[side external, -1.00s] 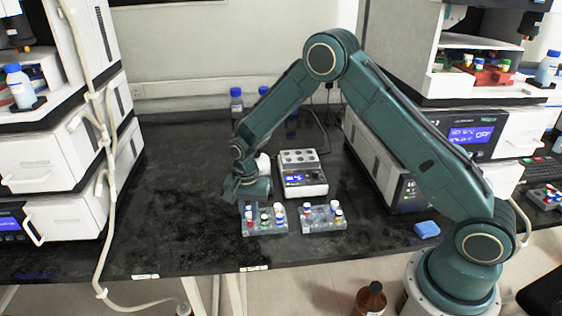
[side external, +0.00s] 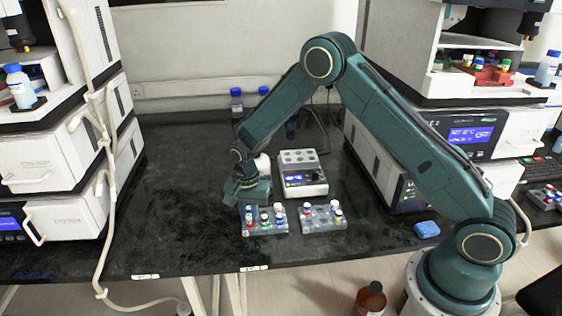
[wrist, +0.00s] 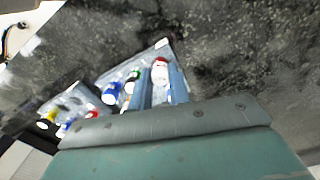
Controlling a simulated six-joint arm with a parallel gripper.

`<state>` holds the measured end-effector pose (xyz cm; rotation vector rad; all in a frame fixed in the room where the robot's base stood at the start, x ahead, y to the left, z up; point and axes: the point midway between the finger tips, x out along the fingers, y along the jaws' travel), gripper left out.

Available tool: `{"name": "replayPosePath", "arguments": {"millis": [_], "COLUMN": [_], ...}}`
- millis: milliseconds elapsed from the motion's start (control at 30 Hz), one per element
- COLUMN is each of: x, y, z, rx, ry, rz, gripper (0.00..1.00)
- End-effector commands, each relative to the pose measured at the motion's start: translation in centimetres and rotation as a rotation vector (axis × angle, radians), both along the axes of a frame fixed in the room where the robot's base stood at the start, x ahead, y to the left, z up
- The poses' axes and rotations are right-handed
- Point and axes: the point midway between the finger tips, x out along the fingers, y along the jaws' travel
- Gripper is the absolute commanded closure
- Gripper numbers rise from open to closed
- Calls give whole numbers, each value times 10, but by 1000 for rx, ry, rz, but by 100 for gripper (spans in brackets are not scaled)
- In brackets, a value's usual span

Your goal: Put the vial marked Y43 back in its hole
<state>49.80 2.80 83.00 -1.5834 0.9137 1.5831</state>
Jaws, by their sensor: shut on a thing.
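My gripper (wrist: 161,88) is shut on a vial with a red and white top (wrist: 159,70), seen between the two fingers in the wrist view. Any marking on it is too small to read. In the side view my gripper (side external: 245,206) is low over the left end of the left rack (side external: 266,233), a clear grey block holding several vials with coloured caps. The same rack (wrist: 164,44) lies under the fingers in the wrist view. I cannot tell how far the held vial sits in a hole, as the fingers and arm hide its lower part.
A second rack (side external: 324,226) with several vials stands close to the right. A white device with a blue display (side external: 302,180) is behind the racks. A blue sponge-like block (side external: 427,229) lies further right. The black bench (side external: 180,215) is clear to the left.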

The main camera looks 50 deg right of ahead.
Motion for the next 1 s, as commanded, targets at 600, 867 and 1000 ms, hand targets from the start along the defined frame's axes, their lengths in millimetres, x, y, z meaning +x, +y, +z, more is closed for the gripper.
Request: {"name": "replayPosePath", "arguments": {"millis": [600, 867, 1000], "x": [0, 0, -1], "y": [0, 0, -1], "z": [-2, -2, -3], "rx": [0, 0, -1], "ry": [0, 1, 3], "rz": [0, 0, -1], "gripper": [56, 42, 42]}}
